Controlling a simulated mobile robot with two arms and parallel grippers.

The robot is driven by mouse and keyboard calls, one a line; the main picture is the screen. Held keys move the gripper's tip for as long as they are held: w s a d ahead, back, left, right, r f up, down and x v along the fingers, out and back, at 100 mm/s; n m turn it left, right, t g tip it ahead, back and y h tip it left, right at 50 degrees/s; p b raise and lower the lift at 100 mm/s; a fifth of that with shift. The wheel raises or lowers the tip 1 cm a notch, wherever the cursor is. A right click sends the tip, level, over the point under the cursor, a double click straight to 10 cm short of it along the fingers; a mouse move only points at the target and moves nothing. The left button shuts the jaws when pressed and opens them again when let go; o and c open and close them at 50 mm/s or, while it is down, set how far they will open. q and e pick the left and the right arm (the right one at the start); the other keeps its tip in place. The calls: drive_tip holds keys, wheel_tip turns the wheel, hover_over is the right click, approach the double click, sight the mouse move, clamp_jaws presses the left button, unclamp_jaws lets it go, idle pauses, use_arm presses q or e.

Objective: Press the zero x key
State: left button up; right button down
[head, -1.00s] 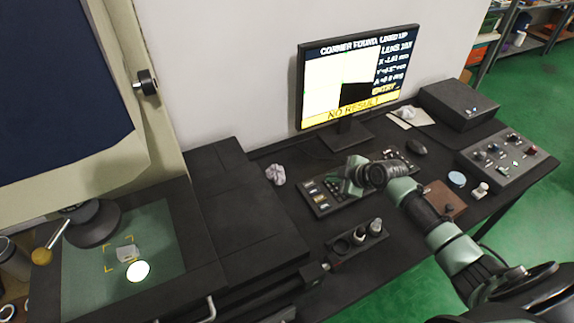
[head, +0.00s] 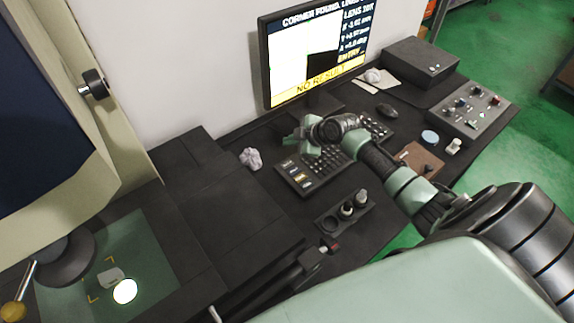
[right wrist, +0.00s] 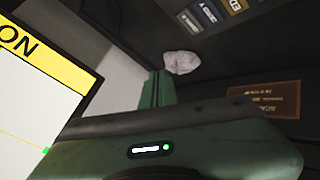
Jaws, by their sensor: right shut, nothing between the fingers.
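The black keyboard (head: 322,172) lies on the bench below the monitor. A group of labelled keys (head: 294,173) with pale, blue and yellow faces is at its left end. Some of these keys (right wrist: 209,14) show at the top of the right wrist view. Their lettering is too small or cut off to tell which is zero x. My right gripper (head: 291,143) is shut and empty, above the back of the keyboard, apart from the labelled keys. Its green fingers (right wrist: 157,89) show in the right wrist view. My left gripper is not in view.
The monitor (head: 313,55) stands close behind my right gripper, reading "NO RESULT". Crumpled paper (head: 251,158) lies left of the keyboard. A mouse (head: 387,110) and a knob box (head: 470,110) are to the right.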

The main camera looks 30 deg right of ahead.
drive_tip(key=b, duration=0.5)
hover_over(290, 166)
wheel_tip(290, 166, down, 7)
drive_tip(key=shift+f, duration=0.15)
drive_tip(key=shift+f+b, duration=0.35)
drive_tip(key=shift+b, duration=0.15)
idle(1.1)
drive_tip(key=shift+f+b, duration=0.35)
drive_tip(key=shift+b, duration=0.05)
drive_tip(key=shift+f+b, duration=0.35)
drive_tip(key=shift+f, duration=0.05)
idle(0.5)
drive_tip(key=shift+r, duration=0.1)
drive_tip(key=shift+r+p, duration=0.6)
drive_tip(key=shift+r, duration=0.1)
